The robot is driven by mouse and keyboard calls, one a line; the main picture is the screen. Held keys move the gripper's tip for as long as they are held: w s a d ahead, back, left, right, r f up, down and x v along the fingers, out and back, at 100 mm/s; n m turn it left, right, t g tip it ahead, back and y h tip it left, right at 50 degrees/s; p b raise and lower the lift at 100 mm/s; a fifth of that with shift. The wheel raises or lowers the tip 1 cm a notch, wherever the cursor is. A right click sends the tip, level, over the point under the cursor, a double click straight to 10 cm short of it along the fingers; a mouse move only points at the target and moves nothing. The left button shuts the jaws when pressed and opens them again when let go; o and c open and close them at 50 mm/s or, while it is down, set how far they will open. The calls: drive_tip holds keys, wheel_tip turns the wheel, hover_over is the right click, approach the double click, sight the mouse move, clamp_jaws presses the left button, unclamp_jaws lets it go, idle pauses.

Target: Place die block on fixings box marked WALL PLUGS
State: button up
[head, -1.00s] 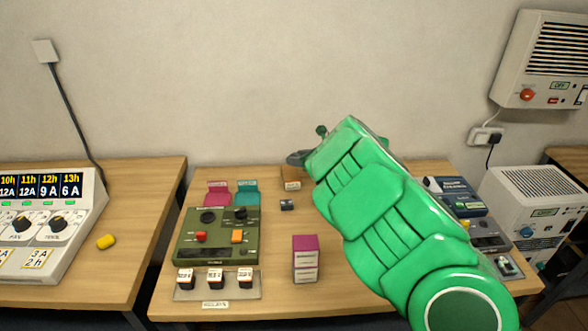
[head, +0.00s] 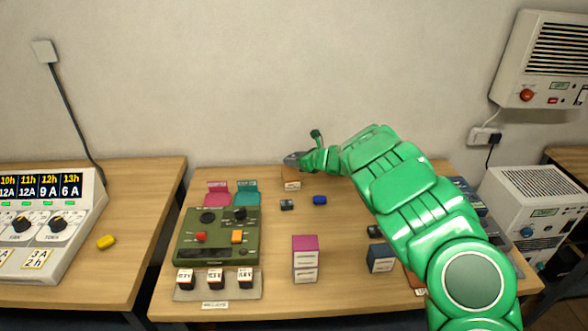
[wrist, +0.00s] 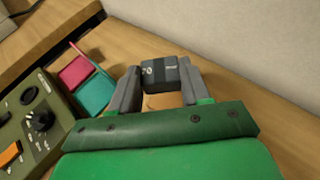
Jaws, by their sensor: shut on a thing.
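The die block (wrist: 158,76), a dark grey block with light markings, is between my gripper's fingers in the wrist view. My gripper (head: 292,159) is shut on it, above or just behind a small brown box (head: 291,184) at the back of the table. I cannot tell whether the block touches this box. The brown box has a white label too small to read. A magenta-topped box (head: 305,259) and a dark blue box (head: 381,258) stand nearer the front, also with unreadable labels. I cannot tell which is marked WALL PLUGS.
A green control unit (head: 218,237) stands left, with a relay tray (head: 217,291) in front. Pink (head: 217,193) and teal (head: 246,192) holders stand behind it. Small dark (head: 286,205) and blue (head: 320,200) pieces lie in the middle. The wall is close behind.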

sight(294, 174)
drive_tip(key=shift+w+a+f, duration=0.1)
drive_tip(key=shift+w+f, duration=0.75)
drive_tip(key=shift+f, duration=0.15)
drive_tip(key=shift+w+f, duration=0.35)
drive_tip(key=shift+w, duration=0.05)
drive_tip(key=shift+s+f, duration=0.1)
drive_tip(key=shift+f, duration=1.4)
drive_tip(key=shift+f, duration=0.1)
drive_tip(key=o, duration=1.3)
drive_tip(key=shift+c, duration=0.2)
drive_tip(key=shift+v, duration=1.5)
drive_tip(key=v, duration=0.9)
